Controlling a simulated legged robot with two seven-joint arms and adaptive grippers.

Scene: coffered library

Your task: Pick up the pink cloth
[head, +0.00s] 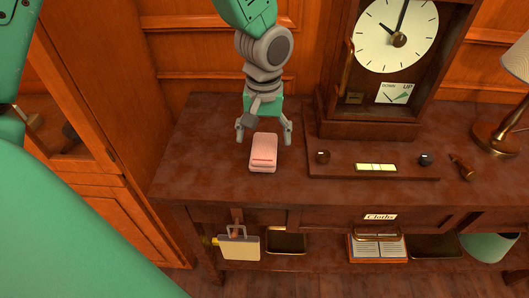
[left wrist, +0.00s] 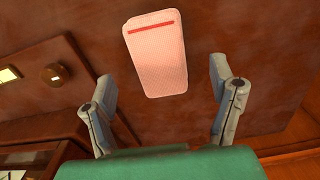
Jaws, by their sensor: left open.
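The pink cloth (head: 263,153) lies folded on the desk top, left of the clock. In the left wrist view the cloth (left wrist: 157,60) shows a ribbed surface with a red stripe near one end. My left gripper (head: 264,135) is open just behind and above the cloth, its fingers spread to either side. In the left wrist view the open fingers (left wrist: 165,95) point toward the cloth, with nothing between them but its near end. My right gripper is not in view.
A tall wooden clock (head: 385,75) stands right of the cloth, on a base with knobs. A lamp (head: 497,135) stands at the right. A drawer labelled "Cloths" (head: 380,217) is in the desk front. The desk top (head: 205,145) left of the cloth is clear.

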